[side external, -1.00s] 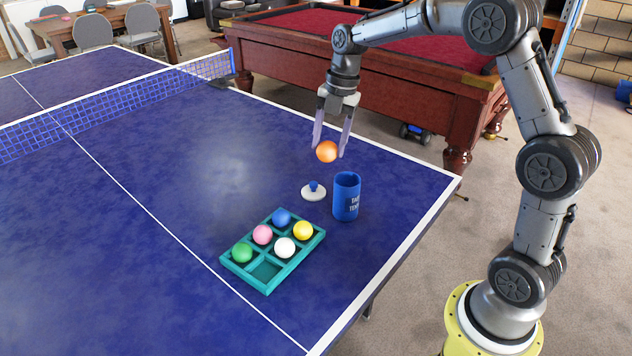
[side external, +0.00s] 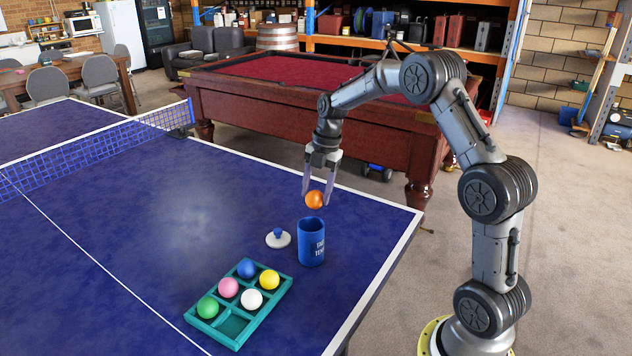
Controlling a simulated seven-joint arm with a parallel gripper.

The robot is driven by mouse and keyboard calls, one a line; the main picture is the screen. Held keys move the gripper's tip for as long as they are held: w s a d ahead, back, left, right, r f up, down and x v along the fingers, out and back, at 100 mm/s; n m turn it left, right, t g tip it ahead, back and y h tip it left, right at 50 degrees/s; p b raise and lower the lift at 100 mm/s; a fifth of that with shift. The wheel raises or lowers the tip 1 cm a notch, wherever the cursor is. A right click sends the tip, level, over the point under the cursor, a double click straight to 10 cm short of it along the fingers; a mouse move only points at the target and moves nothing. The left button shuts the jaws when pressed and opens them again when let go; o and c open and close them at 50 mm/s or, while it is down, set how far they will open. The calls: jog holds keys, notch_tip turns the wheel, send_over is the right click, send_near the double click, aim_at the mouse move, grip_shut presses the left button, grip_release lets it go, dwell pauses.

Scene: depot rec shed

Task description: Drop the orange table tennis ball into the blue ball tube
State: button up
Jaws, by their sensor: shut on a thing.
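The orange table tennis ball (side external: 314,199) is held between the fingertips of my gripper (side external: 315,198), which is shut on it. The ball shows just above the open mouth of the blue ball tube (side external: 311,245), with a small gap between ball and rim in the picture. The tube stands upright on the blue table and has white lettering on its side. Its inside is mostly hidden from this angle. A white lid with a blue knob (side external: 278,240) lies on the table to the left of the tube.
A teal compartment tray (side external: 232,328) in front of the tube holds blue, yellow, pink, white and green balls; a front compartment is empty. The net (side external: 90,150) crosses the table at the left. The table's white edge (side external: 385,262) lies right of the tube.

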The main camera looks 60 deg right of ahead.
jog(key=shift+f, duration=0.45)
jog(key=o, duration=1.4)
notch_tip(320, 180, up, 14)
jog(key=s+d, duration=0.1)
jog(key=shift+s+d+f, duration=0.15)
jog(key=shift+s+d, duration=0.15)
jog(key=shift+s, duration=0.05)
